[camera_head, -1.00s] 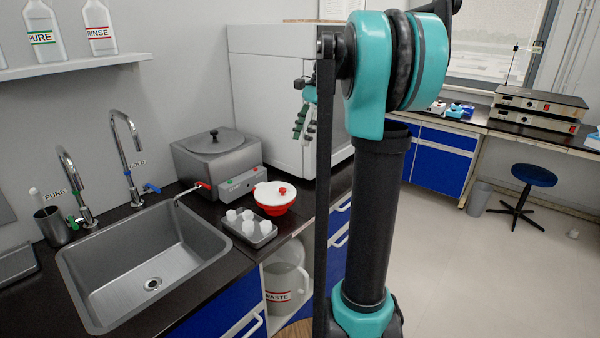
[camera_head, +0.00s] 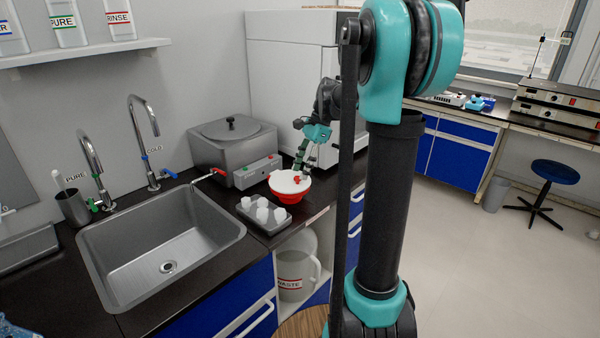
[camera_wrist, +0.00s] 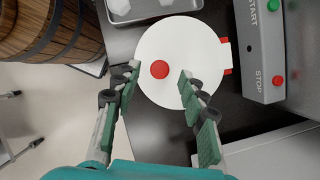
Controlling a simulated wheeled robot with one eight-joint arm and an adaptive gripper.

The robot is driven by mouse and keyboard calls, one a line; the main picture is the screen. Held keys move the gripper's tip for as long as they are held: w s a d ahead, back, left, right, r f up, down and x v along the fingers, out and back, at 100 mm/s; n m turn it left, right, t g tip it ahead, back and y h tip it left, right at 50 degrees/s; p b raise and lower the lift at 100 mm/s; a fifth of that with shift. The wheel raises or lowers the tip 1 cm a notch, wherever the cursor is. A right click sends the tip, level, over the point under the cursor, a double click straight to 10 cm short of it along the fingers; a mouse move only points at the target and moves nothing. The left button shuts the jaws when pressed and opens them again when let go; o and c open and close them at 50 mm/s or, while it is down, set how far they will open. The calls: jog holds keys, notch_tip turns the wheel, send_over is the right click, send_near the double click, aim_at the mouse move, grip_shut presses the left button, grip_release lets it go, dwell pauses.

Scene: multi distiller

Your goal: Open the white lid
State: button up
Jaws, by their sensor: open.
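The white lid (camera_head: 290,182) is round and flat with a red knob. It rests on a red bowl (camera_head: 291,197) on the dark counter in the head view. In the wrist view the white lid (camera_wrist: 184,45) fills the upper middle, with its red knob (camera_wrist: 160,69) near the centre. My gripper (camera_wrist: 158,80) is open and empty, its green-padded fingers spread on either side of the knob. In the head view my gripper (camera_head: 303,168) is just above the lid. I cannot tell whether the fingers touch the lid.
A grey metal distiller (camera_head: 225,148) with a control box (camera_wrist: 260,50) stands close beside the bowl. A tray with several white cups (camera_head: 264,213) lies at the front. The sink (camera_head: 165,245) is to the left. A wooden barrel (camera_wrist: 50,30) shows in the wrist view.

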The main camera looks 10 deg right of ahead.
jog(key=shift+x, duration=0.9)
jog(key=shift+r, duration=0.1)
grip_shut()
